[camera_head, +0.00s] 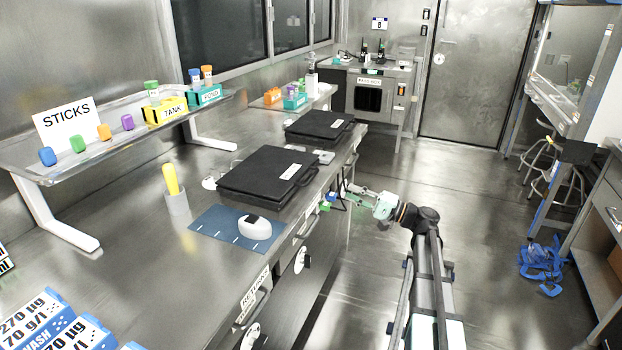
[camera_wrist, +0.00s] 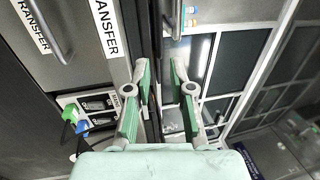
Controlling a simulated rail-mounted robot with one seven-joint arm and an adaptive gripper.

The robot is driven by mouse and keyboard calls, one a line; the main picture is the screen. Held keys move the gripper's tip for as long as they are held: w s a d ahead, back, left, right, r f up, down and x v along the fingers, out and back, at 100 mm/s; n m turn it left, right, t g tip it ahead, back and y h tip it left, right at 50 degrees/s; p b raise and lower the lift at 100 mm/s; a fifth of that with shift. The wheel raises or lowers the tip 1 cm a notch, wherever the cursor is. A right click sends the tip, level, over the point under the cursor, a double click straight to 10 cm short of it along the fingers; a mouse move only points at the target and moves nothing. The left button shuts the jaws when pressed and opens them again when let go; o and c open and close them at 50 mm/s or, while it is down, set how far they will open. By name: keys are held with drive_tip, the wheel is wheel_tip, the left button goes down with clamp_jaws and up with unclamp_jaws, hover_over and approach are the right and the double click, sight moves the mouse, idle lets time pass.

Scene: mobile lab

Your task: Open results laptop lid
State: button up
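Two closed, dark, case-like laptops lie on the steel bench. The nearer laptop (camera_head: 268,174) is large and has a white label too small to read. The farther laptop (camera_head: 319,126) also has a small label, so I cannot tell which is the results laptop. Both lids are down. My gripper (camera_head: 350,190) is beside the bench's front edge, right of the nearer laptop, apart from it. In the wrist view my gripper (camera_wrist: 161,75) has its two green-and-grey fingers spread with nothing held between them. Neither laptop can be made out clearly in the wrist view.
Drawers with TRANSFER labels (camera_wrist: 104,15) and handles front the bench. Green and blue plugs (camera_wrist: 75,120) stick out near my gripper. The floor aisle (camera_head: 470,210) is clear.

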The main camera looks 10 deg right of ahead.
sight(312, 177)
drive_tip(key=x, duration=1.4)
drive_tip(key=shift+w+a, duration=0.1)
clamp_jaws()
